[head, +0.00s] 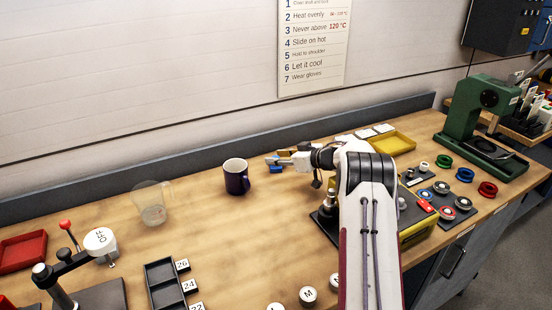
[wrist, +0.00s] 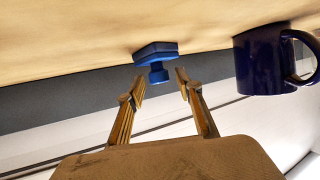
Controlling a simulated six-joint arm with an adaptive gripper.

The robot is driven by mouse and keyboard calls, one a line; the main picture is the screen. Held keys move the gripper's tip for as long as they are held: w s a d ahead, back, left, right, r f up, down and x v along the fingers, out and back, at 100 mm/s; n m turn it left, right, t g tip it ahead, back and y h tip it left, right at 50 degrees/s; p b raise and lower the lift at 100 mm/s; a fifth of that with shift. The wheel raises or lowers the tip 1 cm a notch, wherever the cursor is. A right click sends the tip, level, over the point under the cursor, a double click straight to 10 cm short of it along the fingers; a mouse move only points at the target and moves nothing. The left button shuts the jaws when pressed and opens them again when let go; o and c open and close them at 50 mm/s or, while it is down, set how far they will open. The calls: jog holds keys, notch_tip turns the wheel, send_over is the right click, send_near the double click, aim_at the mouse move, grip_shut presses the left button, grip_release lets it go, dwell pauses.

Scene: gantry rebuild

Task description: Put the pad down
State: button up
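The blue pad (wrist: 156,50), a flat block with a short knob, rests on the wooden bench in the wrist view, where the bench is at the top of the picture. In the head view the pad (head: 277,169) is small and partly hidden by my gripper (head: 271,161). In the wrist view my gripper (wrist: 159,78) is open. Its two fingers point at the pad's knob, with a gap on each side, and hold nothing. Whether the fingertips reach level with the knob I cannot tell.
A dark blue mug (head: 236,178) stands close left of the pad in the head view; it also shows in the wrist view (wrist: 262,65). A clear beaker (head: 152,205) stands farther left. A yellow tray (head: 393,145) is at the back right. The grey back rail (head: 200,155) runs behind.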

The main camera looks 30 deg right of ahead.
jog(key=shift+s+d+r, duration=0.25)
jog(key=shift+s, duration=0.15)
notch_tip(320, 180, up, 7)
jog(key=shift+s+r, duration=0.2)
jog(key=shift+s, duration=0.25)
jog(key=shift+d, duration=0.1)
dwell(0.3)
